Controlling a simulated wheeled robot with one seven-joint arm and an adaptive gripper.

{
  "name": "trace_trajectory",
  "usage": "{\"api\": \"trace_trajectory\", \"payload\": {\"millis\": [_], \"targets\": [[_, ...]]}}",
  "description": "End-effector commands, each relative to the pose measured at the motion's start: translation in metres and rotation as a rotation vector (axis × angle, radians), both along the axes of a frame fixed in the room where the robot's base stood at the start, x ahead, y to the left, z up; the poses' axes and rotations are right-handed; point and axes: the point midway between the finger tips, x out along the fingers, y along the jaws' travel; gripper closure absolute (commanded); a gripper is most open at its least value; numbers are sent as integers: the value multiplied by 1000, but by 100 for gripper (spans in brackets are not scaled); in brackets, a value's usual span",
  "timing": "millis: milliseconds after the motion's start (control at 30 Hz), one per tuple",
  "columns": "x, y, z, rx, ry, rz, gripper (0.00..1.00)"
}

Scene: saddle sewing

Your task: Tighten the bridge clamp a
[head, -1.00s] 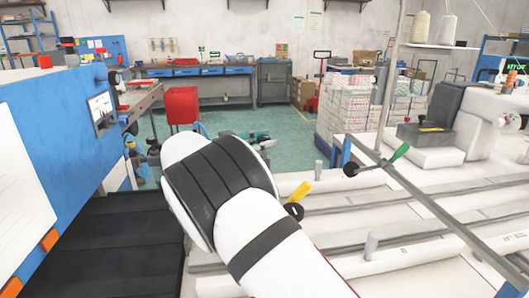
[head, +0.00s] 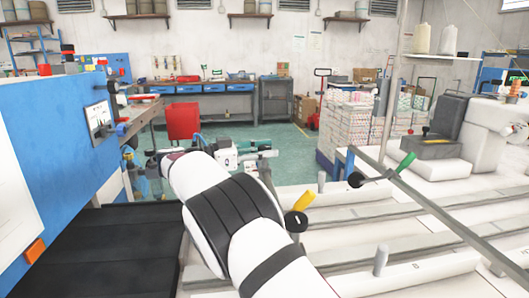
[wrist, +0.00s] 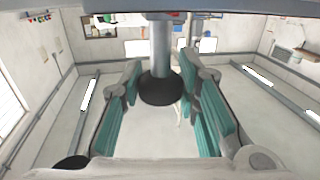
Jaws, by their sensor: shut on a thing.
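In the wrist view, my gripper (wrist: 160,103) has its two teal-padded fingers on either side of a black round knob (wrist: 160,90) at the end of a grey metal post (wrist: 161,45). It is shut on this knob. In the head view, a black clamp knob with a yellow lever (head: 302,199) shows just right of my arm. Another black knob with a green lever (head: 405,162) sits by the long grey bar. I cannot tell which of these is bridge clamp a. My arm hides part of the area beyond it in the head view.
A white bed with grey rails (head: 400,215) and short upright pegs fills the right. A blue panel machine (head: 60,150) and a black belt surface (head: 110,245) are at left. A red bin (head: 183,121) and blue-drawer workbench (head: 215,88) stand behind on open green floor.

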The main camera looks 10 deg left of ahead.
Motion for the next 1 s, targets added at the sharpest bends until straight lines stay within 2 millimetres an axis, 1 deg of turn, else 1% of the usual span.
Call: {"api": "trace_trajectory", "payload": {"millis": [33,67,100,133,433,567,667,900,1000], "targets": [[0,-1,0,-1,-2,-2,98],[0,-1,0,-1,-2,-2,64],[0,-1,0,-1,-2,-2,55],[0,-1,0,-1,-2,-2,49],[0,0,1,0,-1,0,49],[0,0,9,2,-4,0,49],[0,-1,23,3,-4,-1,49],[0,-1,69,3,-4,-2,49],[1,-1,83,2,-4,-1,49]]}}
